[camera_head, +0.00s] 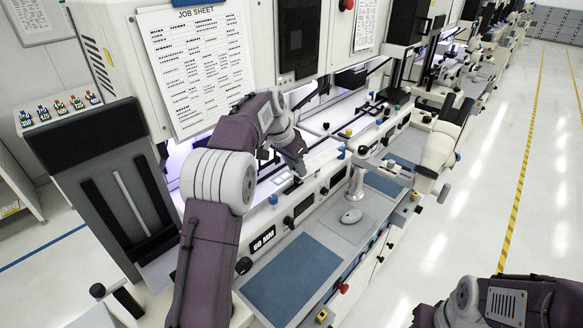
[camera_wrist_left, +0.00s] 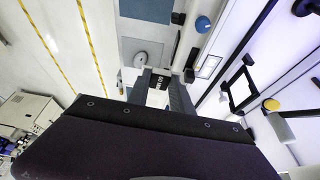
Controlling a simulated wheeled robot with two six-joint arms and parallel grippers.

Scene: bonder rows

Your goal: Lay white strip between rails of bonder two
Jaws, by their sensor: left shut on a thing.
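My left gripper (camera_head: 298,172) hangs over the lit work area of the nearest bonder (camera_head: 303,205), just behind its front panel. In the left wrist view its two dark fingers (camera_wrist_left: 160,92) are shut on a small pale piece (camera_wrist_left: 157,97), which looks like the white strip; the gripper body hides most of it. Pale rails (camera_head: 268,186) run along the bonder's bed beside the gripper, partly hidden by my left arm. I cannot read a bonder number. My right arm shows at the lower right of the head view, but its gripper is out of frame.
A job sheet (camera_head: 196,65) hangs on the cabinet above. A "60 MM" label (camera_head: 263,241), a blue mat (camera_head: 290,279) and a mouse (camera_head: 351,216) are at the front. A microscope (camera_head: 440,150) stands to the right. The aisle floor (camera_head: 490,190) is clear.

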